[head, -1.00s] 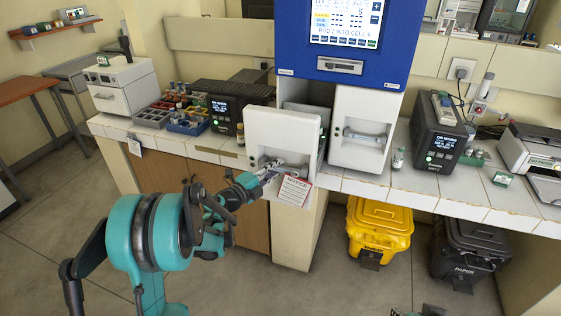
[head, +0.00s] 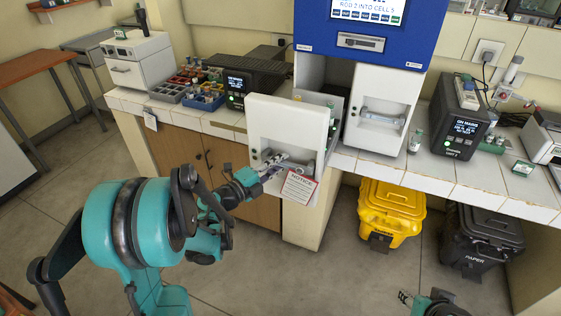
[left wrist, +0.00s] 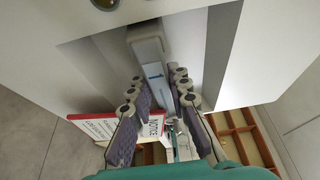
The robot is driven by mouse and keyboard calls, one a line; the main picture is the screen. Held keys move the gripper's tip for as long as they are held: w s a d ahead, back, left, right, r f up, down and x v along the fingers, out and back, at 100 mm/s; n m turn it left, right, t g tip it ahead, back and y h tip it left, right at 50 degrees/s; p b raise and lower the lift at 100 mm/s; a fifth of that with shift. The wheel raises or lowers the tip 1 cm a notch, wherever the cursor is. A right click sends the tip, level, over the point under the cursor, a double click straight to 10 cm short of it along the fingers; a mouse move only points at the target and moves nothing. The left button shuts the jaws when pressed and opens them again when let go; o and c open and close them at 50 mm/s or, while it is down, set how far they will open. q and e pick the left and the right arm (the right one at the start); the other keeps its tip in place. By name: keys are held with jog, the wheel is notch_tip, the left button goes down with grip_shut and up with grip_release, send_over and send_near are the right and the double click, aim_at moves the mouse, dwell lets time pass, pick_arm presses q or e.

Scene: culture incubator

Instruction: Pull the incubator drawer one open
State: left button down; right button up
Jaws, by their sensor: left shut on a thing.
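The incubator (head: 372,40) has a blue top with a screen and two white drawers below. The left drawer (head: 262,118) stands out from the body, and bottles show in the part open behind its front. The right drawer (head: 393,86) is shut. My left gripper (head: 281,167) is at the left drawer's recessed handle (head: 303,167), its fingers closed around it. In the left wrist view the handle bar (left wrist: 152,70) runs between the two padded fingers (left wrist: 158,100). My right gripper (head: 408,299) shows only partly at the bottom edge, apart from everything; its jaw state is unclear.
A notice card (head: 298,187) hangs at the counter edge beside my left gripper. A yellow bin (head: 390,210) and a black bin (head: 480,235) stand under the counter. A dark device (head: 459,125) stands right of the incubator. The floor in front is clear.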

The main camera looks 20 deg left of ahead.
pick_arm(q)
jog(key=c, duration=1.4)
grip_release()
jog(key=v, duration=1.2)
